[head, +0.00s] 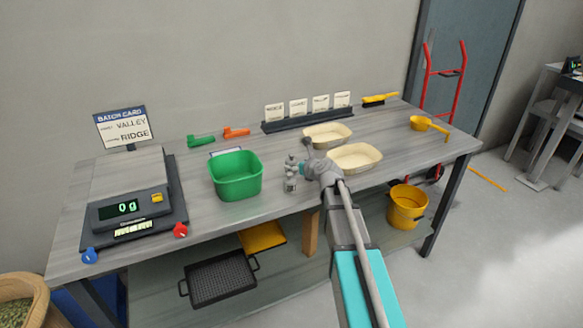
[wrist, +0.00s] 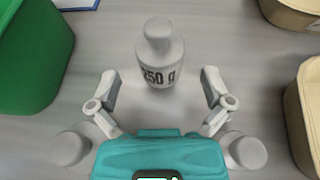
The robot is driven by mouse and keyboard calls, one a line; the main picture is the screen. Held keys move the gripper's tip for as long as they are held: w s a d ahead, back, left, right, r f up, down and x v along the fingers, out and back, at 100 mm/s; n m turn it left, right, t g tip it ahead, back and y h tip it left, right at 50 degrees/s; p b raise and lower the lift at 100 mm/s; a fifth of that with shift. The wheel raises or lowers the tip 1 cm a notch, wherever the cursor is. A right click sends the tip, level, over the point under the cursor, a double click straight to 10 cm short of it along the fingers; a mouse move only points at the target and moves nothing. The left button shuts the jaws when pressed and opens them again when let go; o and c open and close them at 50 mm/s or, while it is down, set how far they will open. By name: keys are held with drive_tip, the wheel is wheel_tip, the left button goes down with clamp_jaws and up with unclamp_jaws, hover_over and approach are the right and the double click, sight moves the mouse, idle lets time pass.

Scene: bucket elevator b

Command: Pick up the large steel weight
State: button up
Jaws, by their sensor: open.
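A steel weight (wrist: 158,60) marked "250 g" stands upright on the table in the wrist view, just beyond my fingertips. In the head view the weight (head: 290,180) stands between the green bin and my arm. My gripper (wrist: 160,92) is open, with its two fingers spread either side of the weight's near side and nothing between them. In the head view my gripper (head: 307,167) is at the table's front part, right of the weight, partly hidden by my own wrist.
A green bin (head: 236,178) stands left of the weight. Two cream trays (head: 356,157) lie to the right. A scale (head: 128,208) reading 0 g stands at the left end beside a batch card (head: 122,127). A yellow scoop (head: 425,124) lies at the right.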

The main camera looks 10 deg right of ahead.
sight(293, 159)
drive_tip(key=shift+b+x, duration=0.65)
drive_tip(key=shift+x, duration=1.3)
drive_tip(key=c, duration=1.3)
drive_tip(key=shift+r, duration=0.2)
drive_tip(key=shift+r+p, duration=0.75)
drive_tip(key=shift+p, duration=0.25)
drive_tip(key=s+r+p, duration=0.3)
drive_tip(key=s, duration=0.1)
drive_tip(key=s+r+p, duration=0.4)
drive_tip(key=s, duration=0.1)
drive_tip(key=s+r+p, duration=0.4)
drive_tip(key=s, duration=0.1)
drive_tip(key=shift+a, duration=0.15)
